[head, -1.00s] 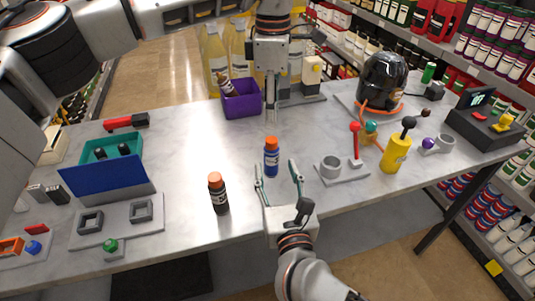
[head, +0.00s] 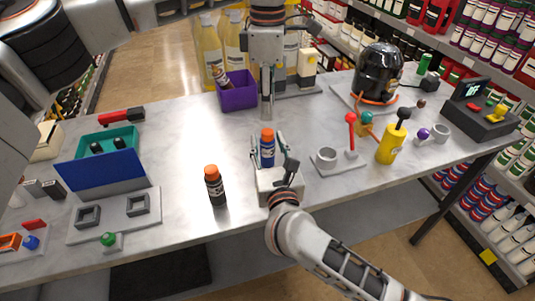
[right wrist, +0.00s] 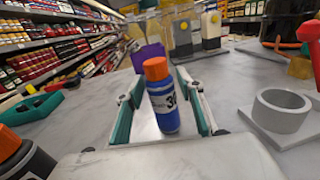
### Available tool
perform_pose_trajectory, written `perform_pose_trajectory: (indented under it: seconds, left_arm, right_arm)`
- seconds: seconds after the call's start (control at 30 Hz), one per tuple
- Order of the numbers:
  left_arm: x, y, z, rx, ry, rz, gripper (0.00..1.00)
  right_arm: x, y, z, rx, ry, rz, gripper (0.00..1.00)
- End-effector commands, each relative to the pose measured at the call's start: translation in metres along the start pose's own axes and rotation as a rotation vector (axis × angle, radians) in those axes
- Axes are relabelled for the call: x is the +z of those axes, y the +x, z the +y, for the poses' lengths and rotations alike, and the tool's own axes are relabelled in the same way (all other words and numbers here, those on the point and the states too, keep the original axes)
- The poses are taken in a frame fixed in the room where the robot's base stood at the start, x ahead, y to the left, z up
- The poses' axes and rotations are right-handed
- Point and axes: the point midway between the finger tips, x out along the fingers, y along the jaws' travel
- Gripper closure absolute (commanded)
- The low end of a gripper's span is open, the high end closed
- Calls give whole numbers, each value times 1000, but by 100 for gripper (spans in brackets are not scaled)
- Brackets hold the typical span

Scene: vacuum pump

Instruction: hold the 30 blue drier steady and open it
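The 30 blue drier is a small upright blue bottle (head: 268,153) with an orange cap, standing on the grey table. Its "30" label shows in the right wrist view (right wrist: 165,100). My right gripper (head: 267,150) is open, its two fingers on either side of the bottle. In the right wrist view, gaps show between the bottle and both green finger pads. My left gripper (head: 267,114) points down above and behind the bottle, apart from it and seemingly empty. Its fingers overlap in view, so their opening is unclear.
A black bottle with an orange cap (head: 214,186) stands left of my right gripper. A purple bin (head: 238,93) stands behind. A grey holder (head: 326,160) and yellow bottle (head: 392,145) stand to the right. A blue-lidded box (head: 102,172) is at left.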

Motion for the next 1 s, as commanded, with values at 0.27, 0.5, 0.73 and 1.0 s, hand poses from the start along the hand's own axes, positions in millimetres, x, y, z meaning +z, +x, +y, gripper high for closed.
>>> perform_pose_trajectory:
  seconds: [0.27, 0.5, 0.73, 1.0]
  left_arm:
    - [0, 0, 0, 0, 4, 0, 66]
    - [0, 0, 0, 1, 196, 2, 66]
    - [0, 0, 0, 1, 610, 3, 66]
    - [0, 0, 0, 0, 1022, 2, 66]
  right_arm:
    - [0, 0, 0, 0, 0, 0, 100]
    - [0, 0, 0, 0, 0, 0, 100]
    - [0, 0, 0, 0, 0, 1, 100]
    - [0, 0, 0, 0, 0, 1, 100]
